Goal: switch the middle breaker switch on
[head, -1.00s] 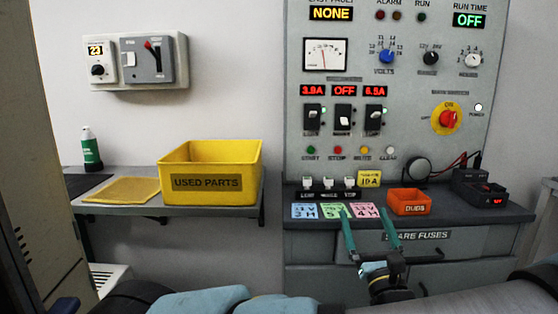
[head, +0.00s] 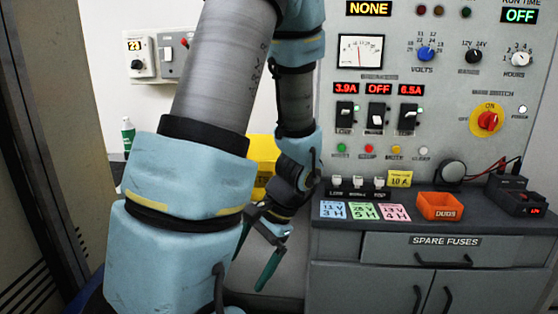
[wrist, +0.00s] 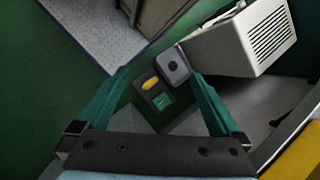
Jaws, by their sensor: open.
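The middle breaker switch (head: 377,117) is on the grey panel in the head view, under a red display (head: 379,89) that reads OFF. Its white lever part sits low in the black housing. The left switch (head: 345,115) is under 3.9A and the right switch (head: 408,117) is under 6.5A. My gripper (head: 256,262) hangs left of the bench and below the switches, well apart from them. Its teal fingers are spread and empty in the wrist view (wrist: 158,74). The breaker switches are not recognisable in the wrist view.
The bench carries an orange DUDS bin (head: 440,206), coloured cards (head: 363,211) and small white-topped switches (head: 358,184). My arm partly hides a yellow bin (head: 263,150) and the wall box (head: 171,57). The wrist view shows a yellow lever (wrist: 151,83) and a white vented box (wrist: 240,45).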

